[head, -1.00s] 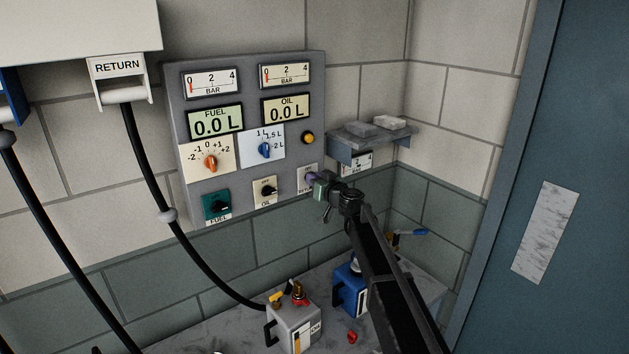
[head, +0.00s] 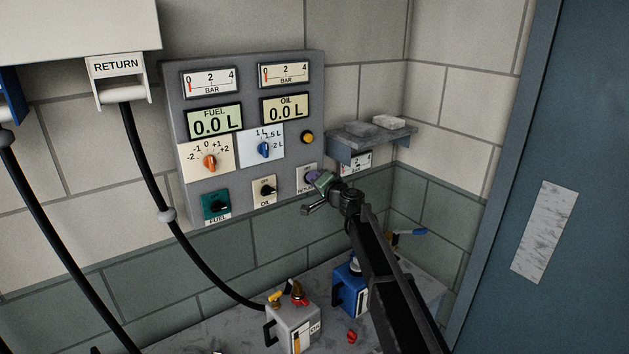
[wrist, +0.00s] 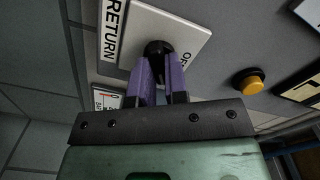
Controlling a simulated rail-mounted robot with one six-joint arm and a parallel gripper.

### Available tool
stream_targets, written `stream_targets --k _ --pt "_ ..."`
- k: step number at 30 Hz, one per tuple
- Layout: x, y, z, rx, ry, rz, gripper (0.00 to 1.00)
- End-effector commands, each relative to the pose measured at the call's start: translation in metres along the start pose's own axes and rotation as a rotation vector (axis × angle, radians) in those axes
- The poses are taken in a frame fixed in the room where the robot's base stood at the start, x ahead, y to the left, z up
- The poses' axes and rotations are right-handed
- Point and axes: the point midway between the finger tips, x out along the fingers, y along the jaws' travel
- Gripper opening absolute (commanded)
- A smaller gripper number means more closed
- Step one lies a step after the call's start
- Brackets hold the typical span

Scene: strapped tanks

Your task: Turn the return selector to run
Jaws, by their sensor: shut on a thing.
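The return selector is a small black knob (wrist: 157,48) on a pale plate (wrist: 190,24) marked RETURN, with part of an "OF" label showing. My gripper (wrist: 160,75) has its two purple fingers closed on the sides of this knob in the wrist view. In the head view my gripper (head: 313,178) is at the lower right of the grey panel (head: 245,182) and covers most of the return selector's plate (head: 303,172). The knob's pointing direction is hidden between the fingers.
The oil selector (head: 265,189) and the fuel selector (head: 216,205) sit left of my gripper. An amber button (head: 307,137) is above it. A small shelf (head: 370,138) juts out to the right. Grey (head: 296,325) and blue (head: 349,287) tanks stand on the bench below.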

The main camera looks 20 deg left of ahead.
Motion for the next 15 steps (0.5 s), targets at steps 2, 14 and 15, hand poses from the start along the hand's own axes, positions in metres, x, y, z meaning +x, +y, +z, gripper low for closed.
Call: stream_targets --k 2,14,15 --pt "-0.0007 0.0007 0.0005 0.069 -0.001 0.0 0.0" --pt "-0.0008 0.0022 0.0009 0.4 -0.001 0.0 0.0" --pt "-0.0008 0.0022 0.0009 0.424 -0.001 0.0 0.0"
